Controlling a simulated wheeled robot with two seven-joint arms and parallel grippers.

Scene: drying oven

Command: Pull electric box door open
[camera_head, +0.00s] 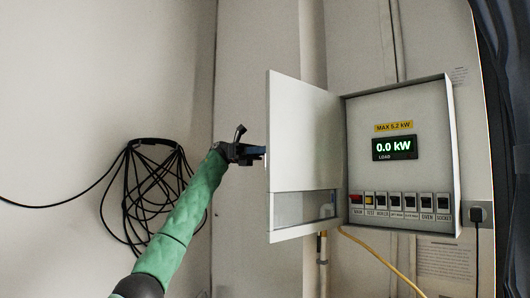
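The electric box (433,115) is on the wall at the right of the head view. Its pale door (303,135) stands swung wide open to the left, with the hinge side at the box's left edge. A display and a row of switches show inside the box. My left gripper (262,152), on its green arm, is beside the door's free left edge, its fingertips touching or very close to it. I cannot tell whether the fingers are open or shut. My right gripper is not in view.
A bundle of black cable (150,195) hangs on the wall at the left. A yellow cable (375,252) runs below the box. A black plug (477,214) is in a wall socket right of the box.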

